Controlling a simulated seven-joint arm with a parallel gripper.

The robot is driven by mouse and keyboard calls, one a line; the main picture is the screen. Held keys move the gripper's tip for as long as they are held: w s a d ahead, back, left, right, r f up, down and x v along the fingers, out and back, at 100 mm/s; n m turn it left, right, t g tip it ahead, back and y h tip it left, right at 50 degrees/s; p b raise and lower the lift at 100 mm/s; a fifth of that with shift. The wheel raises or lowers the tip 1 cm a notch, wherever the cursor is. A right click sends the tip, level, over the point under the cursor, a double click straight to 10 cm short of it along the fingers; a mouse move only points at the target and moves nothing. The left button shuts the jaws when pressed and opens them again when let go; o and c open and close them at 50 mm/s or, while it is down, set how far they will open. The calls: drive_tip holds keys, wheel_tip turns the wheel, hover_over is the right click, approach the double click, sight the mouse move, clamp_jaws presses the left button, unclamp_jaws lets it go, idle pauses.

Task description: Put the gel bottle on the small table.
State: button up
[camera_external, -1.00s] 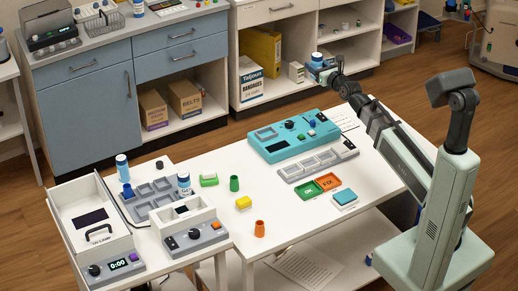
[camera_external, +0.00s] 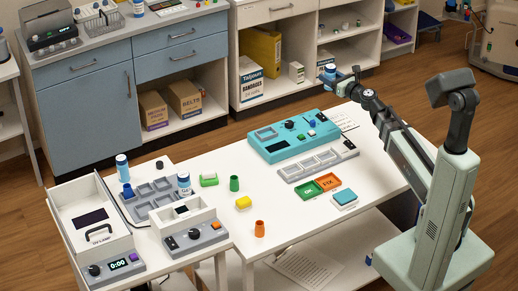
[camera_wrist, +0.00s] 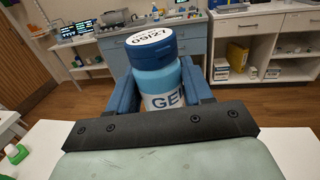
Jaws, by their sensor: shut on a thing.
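The gel bottle (camera_wrist: 154,75), light blue with a dark blue cap and a label reading "GE…", stands between the blue fingers of my gripper (camera_wrist: 158,98) in the wrist view. The cap is marked "09/27". In the external view the bottle (camera_external: 328,71) looks small and upright in my gripper (camera_external: 338,78), above the far edge of the white worktable (camera_external: 215,215). A lower, smaller-looking white table (camera_external: 165,256) adjoins it at the left; I cannot tell for certain which one is the small table.
A teal device (camera_external: 295,137), a grey tray (camera_external: 318,163), green and orange pads (camera_external: 309,189) and small coloured pieces stand on the worktable. Cabinets (camera_external: 85,115) line the back.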

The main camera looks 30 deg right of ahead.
drive_tip(key=s+d+r+n+g+y, duration=0.35)
drive_tip(key=s+n+g+y, duration=0.2)
drive_tip(key=s, duration=0.25)
drive_tip(key=s+d+r+n+g+y, duration=0.3)
drive_tip(key=s+d+n+g+y, duration=0.15)
drive_tip(key=s+y, duration=0.25)
drive_tip(key=shift+n, duration=0.4)
drive_tip(key=shift+s+a+f, duration=0.1)
drive_tip(key=shift+a+f, duration=0.1)
drive_tip(key=shift+f, duration=4.25)
drive_tip(key=shift+s+a+f, duration=0.1)
drive_tip(key=shift+a+f, duration=0.05)
drive_tip(key=shift+f, duration=4.3)
drive_tip(key=shift+a+f, duration=0.2)
drive_tip(key=shift+f, duration=4.25)
drive_tip(key=shift+f, duration=0.1)
drive_tip(key=o, duration=1.2)
